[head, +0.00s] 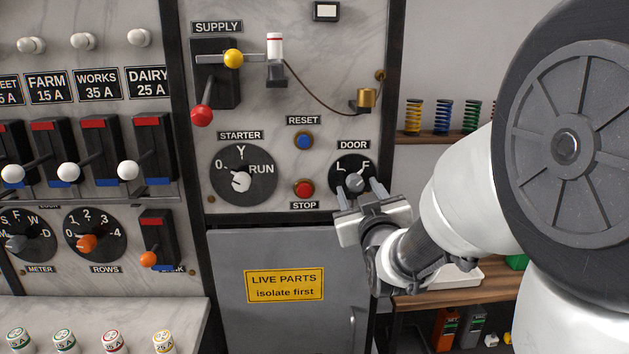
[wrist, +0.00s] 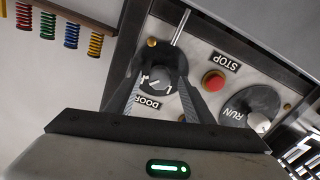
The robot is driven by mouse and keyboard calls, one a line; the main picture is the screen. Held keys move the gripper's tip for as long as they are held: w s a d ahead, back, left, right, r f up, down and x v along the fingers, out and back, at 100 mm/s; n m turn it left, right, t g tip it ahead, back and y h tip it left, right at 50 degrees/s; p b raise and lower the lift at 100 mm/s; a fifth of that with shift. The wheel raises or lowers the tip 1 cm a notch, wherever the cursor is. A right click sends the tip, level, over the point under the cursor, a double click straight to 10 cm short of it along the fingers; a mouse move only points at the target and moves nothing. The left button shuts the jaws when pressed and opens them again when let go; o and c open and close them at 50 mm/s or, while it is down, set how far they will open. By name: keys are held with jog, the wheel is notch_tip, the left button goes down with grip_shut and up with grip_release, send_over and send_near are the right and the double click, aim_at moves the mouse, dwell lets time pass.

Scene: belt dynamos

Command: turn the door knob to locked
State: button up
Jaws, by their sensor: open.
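The door knob (head: 355,183) is a small grey knob on a round black dial (head: 335,174) under the DOOR label, with L at left and F at right. In the head view it seems to point up and right, towards F. My gripper (head: 358,190) is open just in front of it, one finger to each side at the dial's lower edge. In the wrist view the knob (wrist: 158,82) shows upside down between the open fingers of my gripper (wrist: 160,74). I cannot tell whether either finger touches the knob.
The red STOP button (head: 304,188) and the STARTER dial (head: 243,176) lie left of the door dial. A grey door (head: 235,295) with a yellow sign is below. Coil springs (head: 443,117) stand on a shelf at right.

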jog(key=shift+w, duration=1.1)
jog(key=c, duration=1.1)
jog(key=shift+o, duration=0.2)
